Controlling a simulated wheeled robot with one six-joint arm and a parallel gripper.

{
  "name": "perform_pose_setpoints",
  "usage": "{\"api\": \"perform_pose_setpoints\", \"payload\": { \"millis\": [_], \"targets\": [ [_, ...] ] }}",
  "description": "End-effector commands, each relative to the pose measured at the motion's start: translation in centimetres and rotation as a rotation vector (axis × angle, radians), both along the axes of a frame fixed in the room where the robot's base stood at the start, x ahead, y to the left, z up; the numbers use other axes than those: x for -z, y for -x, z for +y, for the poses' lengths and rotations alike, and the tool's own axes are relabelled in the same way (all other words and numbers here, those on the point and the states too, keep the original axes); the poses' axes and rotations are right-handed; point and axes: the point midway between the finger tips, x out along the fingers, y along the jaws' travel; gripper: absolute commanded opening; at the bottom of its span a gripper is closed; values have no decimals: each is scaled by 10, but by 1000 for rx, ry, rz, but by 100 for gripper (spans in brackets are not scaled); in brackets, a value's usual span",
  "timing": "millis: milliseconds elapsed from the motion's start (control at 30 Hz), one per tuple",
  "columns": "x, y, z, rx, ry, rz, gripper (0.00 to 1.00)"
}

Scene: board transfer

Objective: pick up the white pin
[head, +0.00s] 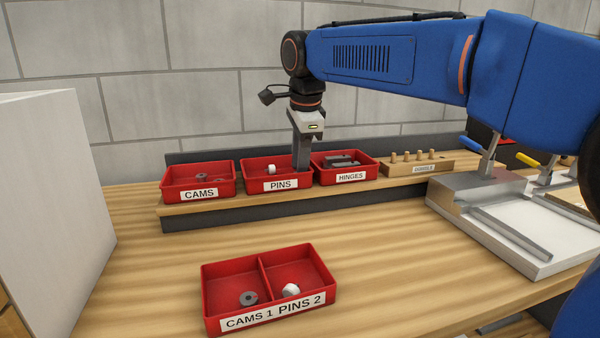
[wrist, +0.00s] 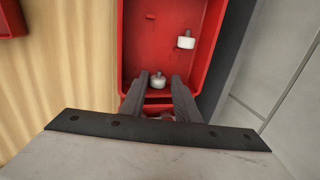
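The red PINS bin (head: 246,181) stands on the shelf in the head view, with one white pin (head: 271,169) visible inside. My gripper (head: 301,168) points down into the right part of this bin. In the wrist view the bin (wrist: 127,45) holds two white pins. One white pin (wrist: 158,81) appears between the tips of my gripper (wrist: 160,78), with small gaps on both sides, so the fingers look open. The other white pin (wrist: 186,42) lies apart near the bin's side wall. In the head view my fingers hide the nearer pin.
The CAMS bin (head: 165,186) and HINGES bin (head: 370,168) flank the PINS bin closely. A wooden block with pegs (head: 415,168) is farther right. A two-compartment red tray (head: 208,300) on the table holds a grey cam (head: 248,298) and a white pin (head: 290,290).

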Motion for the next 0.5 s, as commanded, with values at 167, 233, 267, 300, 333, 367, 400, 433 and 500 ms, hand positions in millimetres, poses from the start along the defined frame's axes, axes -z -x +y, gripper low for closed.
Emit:
{"api": "perform_pose_setpoints", "payload": {
  "millis": [167, 233, 267, 300, 333, 367, 400, 433, 500],
  "targets": [
    [3, -1, 0, 1, 3, 4, 7],
    [3, -1, 0, 1, 4, 5, 0],
    [3, -1, 0, 1, 4, 5, 0],
    [3, -1, 0, 1, 4, 5, 0],
    [3, -1, 0, 1, 4, 5, 0],
    [3, -1, 0, 1, 4, 5, 0],
    [3, -1, 0, 1, 4, 5, 0],
    [3, -1, 0, 1, 4, 5, 0],
    [3, -1, 0, 1, 4, 5, 0]
  ]
}}
